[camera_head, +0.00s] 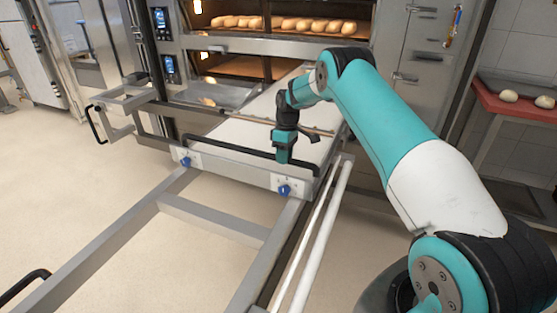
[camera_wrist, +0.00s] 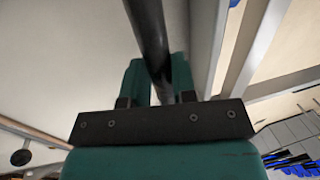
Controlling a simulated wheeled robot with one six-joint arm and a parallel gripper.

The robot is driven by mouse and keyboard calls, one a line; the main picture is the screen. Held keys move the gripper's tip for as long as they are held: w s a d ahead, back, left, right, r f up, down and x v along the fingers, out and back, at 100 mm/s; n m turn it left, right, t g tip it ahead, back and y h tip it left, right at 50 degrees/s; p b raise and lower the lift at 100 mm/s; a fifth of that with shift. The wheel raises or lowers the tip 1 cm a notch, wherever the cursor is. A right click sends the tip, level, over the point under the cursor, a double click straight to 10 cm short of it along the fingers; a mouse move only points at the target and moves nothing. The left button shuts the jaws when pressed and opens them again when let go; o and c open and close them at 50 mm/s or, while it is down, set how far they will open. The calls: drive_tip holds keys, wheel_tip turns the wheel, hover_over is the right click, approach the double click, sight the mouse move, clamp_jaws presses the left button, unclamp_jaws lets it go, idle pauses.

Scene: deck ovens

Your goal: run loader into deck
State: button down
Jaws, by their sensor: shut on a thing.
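The loader (camera_head: 250,115), a flat pale board with a metal front edge and two blue knobs, lies on a metal rail frame. Its far end reaches the mouth of a lit oven deck (camera_head: 232,67); how far it sits inside is hard to tell. My gripper (camera_head: 284,152) is shut on the loader's black handle (camera_head: 210,147), near its right end. In the wrist view the handle (camera_wrist: 148,30) passes between the two teal fingers (camera_wrist: 155,82). No loaves show on the visible part of the board.
A deck above holds several loaves (camera_head: 290,24). Control panels (camera_head: 162,24) are on the oven's left. The rail frame (camera_head: 105,235) stretches toward me, with open floor (camera_head: 60,160) to its left. A red-topped table (camera_head: 515,107) with dough pieces stands at right.

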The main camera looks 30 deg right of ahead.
drive_tip(key=shift+w+d, duration=0.2)
drive_tip(key=shift+w, duration=0.1)
drive_tip(key=shift+d, duration=0.15)
drive_tip(key=c, duration=0.9)
unclamp_jaws()
drive_tip(key=shift+c, duration=0.2)
drive_tip(key=shift+d, duration=0.1)
drive_tip(key=shift+r, duration=0.1)
wheel_tip(320, 180, up, 17)
drive_tip(key=w+d+p, duration=0.1)
drive_tip(key=d+p, duration=0.1)
drive_tip(key=p, duration=0.5)
drive_tip(key=shift+w+d+p, duration=0.4)
